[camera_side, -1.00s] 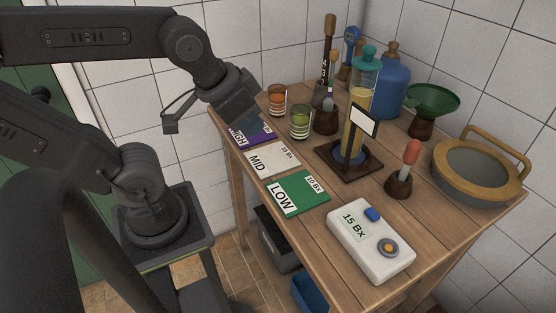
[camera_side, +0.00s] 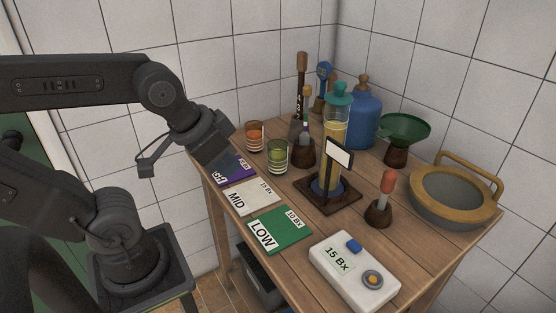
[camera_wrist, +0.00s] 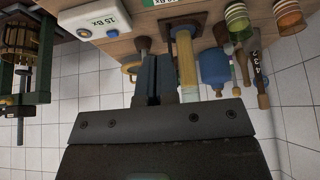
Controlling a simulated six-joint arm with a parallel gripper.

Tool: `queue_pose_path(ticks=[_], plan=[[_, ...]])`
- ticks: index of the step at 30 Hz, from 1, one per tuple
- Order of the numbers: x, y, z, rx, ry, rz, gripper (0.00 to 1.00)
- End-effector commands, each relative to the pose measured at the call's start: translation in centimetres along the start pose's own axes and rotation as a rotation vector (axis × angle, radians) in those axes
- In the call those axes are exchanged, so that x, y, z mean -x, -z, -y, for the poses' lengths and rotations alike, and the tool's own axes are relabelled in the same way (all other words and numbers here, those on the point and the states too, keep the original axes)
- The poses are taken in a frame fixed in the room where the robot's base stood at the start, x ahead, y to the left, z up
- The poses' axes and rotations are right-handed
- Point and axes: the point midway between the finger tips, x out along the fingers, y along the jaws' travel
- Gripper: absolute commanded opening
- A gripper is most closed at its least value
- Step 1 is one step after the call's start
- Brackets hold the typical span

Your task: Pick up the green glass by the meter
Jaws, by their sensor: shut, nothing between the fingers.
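The green-striped glass (camera_side: 277,154) stands upright on the wooden table beside an orange glass (camera_side: 254,136), behind the cards. It also shows at the top right of the wrist view (camera_wrist: 238,22). The white meter (camera_side: 354,272) reads 15 Bx and lies at the table's front, apart from the glass; it shows at the top left of the wrist view (camera_wrist: 96,18). My gripper (camera_side: 222,158) is left of both glasses, over the table's left edge by the purple card. In the wrist view its two dark fingers (camera_wrist: 155,62) are together and empty.
A purple card (camera_side: 233,170), a white MID card (camera_side: 250,195) and a green LOW card (camera_side: 280,229) lie along the left side. A cylinder stand (camera_side: 328,194), pipette (camera_side: 380,205), blue demijohn (camera_side: 364,120), green funnel (camera_side: 405,130) and sieve (camera_side: 452,197) crowd the rest.

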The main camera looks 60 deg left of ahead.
Motion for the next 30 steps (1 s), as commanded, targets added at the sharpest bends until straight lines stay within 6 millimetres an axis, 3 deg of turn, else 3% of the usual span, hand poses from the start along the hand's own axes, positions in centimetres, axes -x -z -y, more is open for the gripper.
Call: queue_pose_path(ticks=[2,27,30], plan=[[0.0,0.0,0.0,0.0,0.0,0.0,0.09],[0.0,0.0,0.0,0.0,0.0,0.0,0.89],[0.0,0.0,0.0,0.0,0.0,0.0,0.9]])
